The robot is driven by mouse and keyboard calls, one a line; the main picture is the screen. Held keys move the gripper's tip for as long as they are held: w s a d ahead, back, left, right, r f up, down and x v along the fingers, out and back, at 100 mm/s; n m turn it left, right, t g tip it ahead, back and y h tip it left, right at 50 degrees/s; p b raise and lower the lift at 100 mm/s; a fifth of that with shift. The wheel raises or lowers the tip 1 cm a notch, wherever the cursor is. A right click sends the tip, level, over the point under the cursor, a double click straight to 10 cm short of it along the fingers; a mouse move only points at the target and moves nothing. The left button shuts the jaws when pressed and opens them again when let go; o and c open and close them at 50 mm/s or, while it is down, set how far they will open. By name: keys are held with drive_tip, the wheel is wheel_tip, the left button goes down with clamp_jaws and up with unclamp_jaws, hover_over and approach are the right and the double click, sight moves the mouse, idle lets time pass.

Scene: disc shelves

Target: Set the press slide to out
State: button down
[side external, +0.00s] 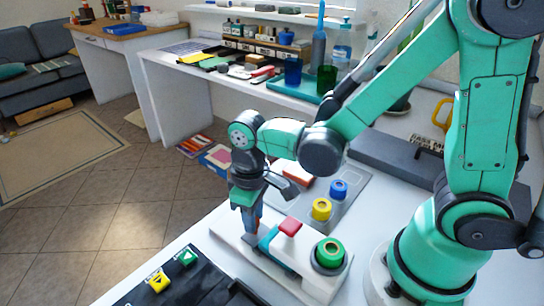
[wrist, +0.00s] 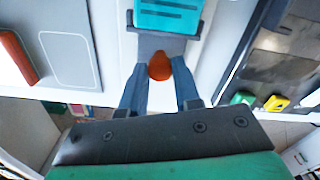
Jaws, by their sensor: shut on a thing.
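My gripper (side external: 250,228) points down at the left end of the press. In the wrist view my gripper (wrist: 160,80) is shut on an orange knob (wrist: 160,66), one finger on either side. The knob stands by a grey plate (wrist: 146,44) in front of the teal part (wrist: 168,15). The knob is mostly hidden by my fingers in the side view.
A black panel (side external: 200,285) with green (side external: 187,256) and yellow (side external: 157,281) buttons lies at the front left. A dark grey box (side external: 398,160) stands behind.

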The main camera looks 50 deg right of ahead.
drive_tip(key=w, duration=0.6)
drive_tip(key=shift+w, duration=0.4)
drive_tip(key=c, duration=0.6)
unclamp_jaws()
drive_tip(key=shift+s, duration=0.1)
wheel_tip(320, 180, up, 6)
drive_tip(key=shift+f, duration=0.2)
drive_tip(key=s+d+r+m+t, duration=0.1)
drive_tip(key=s+d+t, duration=0.1)
drive_tip(key=s+d+r+m+t, duration=0.1)
drive_tip(key=s+d+r+t, duration=0.1)
drive_tip(key=s+d+r+m+t, duration=0.1)
drive_tip(key=s+d+t, duration=0.1)
drive_tip(key=d+t, duration=0.1)
drive_tip(key=shift+s+r+m, duration=0.3)
drive_tip(key=shift+s, duration=0.1)
